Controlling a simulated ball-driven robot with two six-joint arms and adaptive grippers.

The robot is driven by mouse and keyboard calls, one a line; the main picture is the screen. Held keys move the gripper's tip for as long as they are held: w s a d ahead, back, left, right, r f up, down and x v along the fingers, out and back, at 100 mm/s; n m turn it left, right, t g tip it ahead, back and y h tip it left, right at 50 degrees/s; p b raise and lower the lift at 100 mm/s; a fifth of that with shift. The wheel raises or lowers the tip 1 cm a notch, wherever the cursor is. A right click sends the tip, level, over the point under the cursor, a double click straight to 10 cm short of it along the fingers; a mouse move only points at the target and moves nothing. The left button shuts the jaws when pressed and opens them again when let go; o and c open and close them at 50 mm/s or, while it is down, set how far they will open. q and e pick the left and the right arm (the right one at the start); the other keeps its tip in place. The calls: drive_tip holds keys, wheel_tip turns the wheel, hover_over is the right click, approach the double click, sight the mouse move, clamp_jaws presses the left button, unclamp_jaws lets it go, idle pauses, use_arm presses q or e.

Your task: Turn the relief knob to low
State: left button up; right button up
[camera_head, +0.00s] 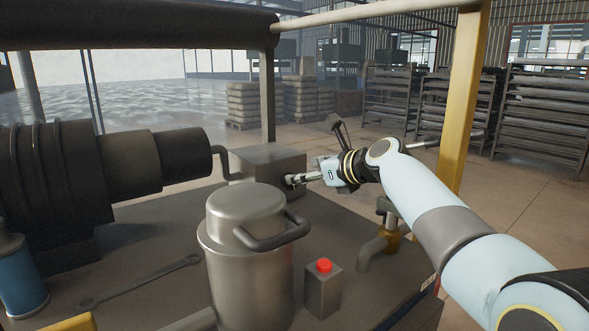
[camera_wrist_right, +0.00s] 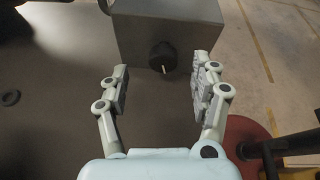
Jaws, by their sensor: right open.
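The relief knob (camera_wrist_right: 163,57) is a dark round knob with a pale pointer line, on the front face of a grey metal box (camera_wrist_right: 140,25). In the right wrist view the pointer line points down. In the head view the box (camera_head: 268,160) stands at the back of the machine deck, and the knob is mostly hidden by the gripper. My right gripper (camera_head: 291,180) reaches the box from the right. In the wrist view the right gripper (camera_wrist_right: 160,85) is open, its fingers on either side of the knob's line and apart from it. My left gripper is not in view.
A metal canister (camera_head: 247,255) with a curved handle stands in front of the box. A red button (camera_head: 323,265) on a small post and a brass valve (camera_head: 390,235) stand nearby. A wrench (camera_head: 140,280) lies on the deck. A yellow post (camera_head: 464,100) rises behind my right arm.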

sight(283, 183)
drive_tip(key=w+f+b, duration=0.1)
drive_tip(key=w+a+f+b, duration=0.1)
drive_tip(key=w+f+b, duration=0.1)
drive_tip(key=f, duration=0.1)
drive_tip(key=shift+w+a+b, duration=0.25)
drive_tip(key=shift+a+b, duration=0.1)
drive_tip(key=shift+w+a+f+b, duration=0.1)
drive_tip(key=shift+w+a+b, duration=0.4)
drive_tip(key=shift+w, duration=0.1)
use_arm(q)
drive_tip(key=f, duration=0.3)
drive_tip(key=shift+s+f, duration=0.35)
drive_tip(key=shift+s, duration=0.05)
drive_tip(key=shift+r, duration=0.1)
use_arm(e)
drive_tip(key=c, duration=1.2)
